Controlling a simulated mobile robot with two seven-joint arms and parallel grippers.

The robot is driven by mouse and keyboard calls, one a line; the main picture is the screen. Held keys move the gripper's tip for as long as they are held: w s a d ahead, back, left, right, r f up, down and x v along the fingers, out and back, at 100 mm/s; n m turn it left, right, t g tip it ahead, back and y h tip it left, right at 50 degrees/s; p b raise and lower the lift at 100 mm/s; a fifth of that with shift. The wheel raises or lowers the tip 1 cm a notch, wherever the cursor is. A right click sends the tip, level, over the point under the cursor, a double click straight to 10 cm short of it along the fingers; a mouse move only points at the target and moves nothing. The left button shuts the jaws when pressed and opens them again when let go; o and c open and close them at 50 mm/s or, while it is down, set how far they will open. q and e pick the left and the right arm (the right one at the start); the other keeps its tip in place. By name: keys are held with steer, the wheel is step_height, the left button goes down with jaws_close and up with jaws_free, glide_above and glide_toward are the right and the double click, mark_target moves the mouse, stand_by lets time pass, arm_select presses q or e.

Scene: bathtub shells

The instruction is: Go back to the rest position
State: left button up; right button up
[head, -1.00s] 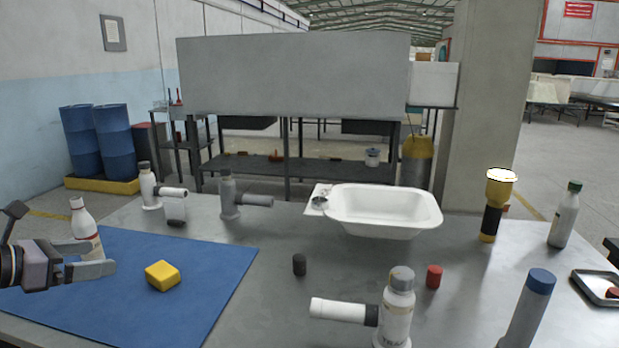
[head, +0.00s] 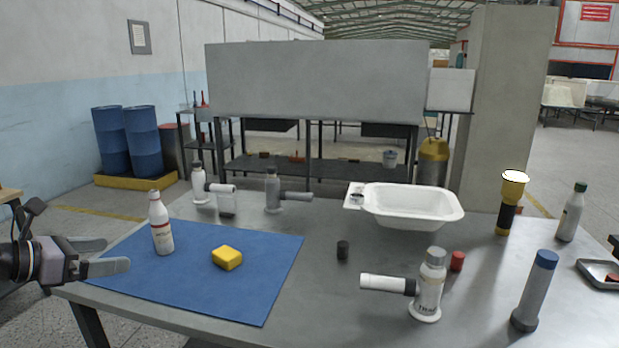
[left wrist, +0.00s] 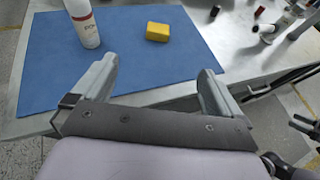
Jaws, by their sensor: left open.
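My left gripper (head: 108,255) is open and empty at the left edge of the head view, just off the table's left side. In the left wrist view its two fingers (left wrist: 155,85) are spread, with nothing between them. A yellow sponge-like block (head: 227,257) lies on the blue mat (head: 190,292), to the right of the gripper. A white bottle (head: 161,226) stands upright on the mat, between gripper and block. Both also show in the left wrist view, the bottle (left wrist: 83,22) and the block (left wrist: 158,32) beyond the fingers.
The grey table (head: 310,300) holds a white bathtub shell (head: 412,205), a black cylinder (head: 342,250), a red one (head: 457,261), a white tool (head: 428,290), a grey-blue bottle (head: 535,290), a flashlight (head: 508,205) and a green-capped bottle (head: 571,212). Floor is open left of the table.

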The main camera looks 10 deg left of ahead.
arm_select(q)
steer(key=s+d+f+n+t+y, duration=0.1)
steer(key=d+f+n+t+y, duration=0.1)
steer(key=d+f+n, duration=0.6)
steer(key=s+d+f+n+t+y, duration=0.25)
steer(key=d+n, duration=0.45)
steer(key=n, duration=0.5)
steer(key=s+d+f+n+g, duration=0.35)
steer(key=s+n, duration=0.25)
steer(key=s, duration=0.3)
steer(key=s+d+f+n+g+y, duration=0.1)
steer(key=s+d+f+n+g, duration=0.1)
steer(key=s+f+n+g, duration=0.45)
steer(key=s+d+f+n+g, duration=0.3)
steer(key=s+n, duration=0.4)
steer(key=s, duration=0.3)
steer(key=w+d+f+t+h+b, duration=0.1)
steer(key=w+d+f+t+b, duration=0.15)
steer(key=f+b, duration=0.45)
steer(key=w+d+f+t+h+b, duration=0.1)
steer(key=w+f+t+b, duration=0.3)
steer(key=f, duration=0.6)
step_height(320, 180, up, 14)
steer(key=p, duration=1.6)
steer(key=shift+s+a+f, duration=0.15)
steer(key=shift+s+a, duration=0.05)
steer(key=shift+a, duration=0.2)
steer(key=shift+m, duration=0.25)
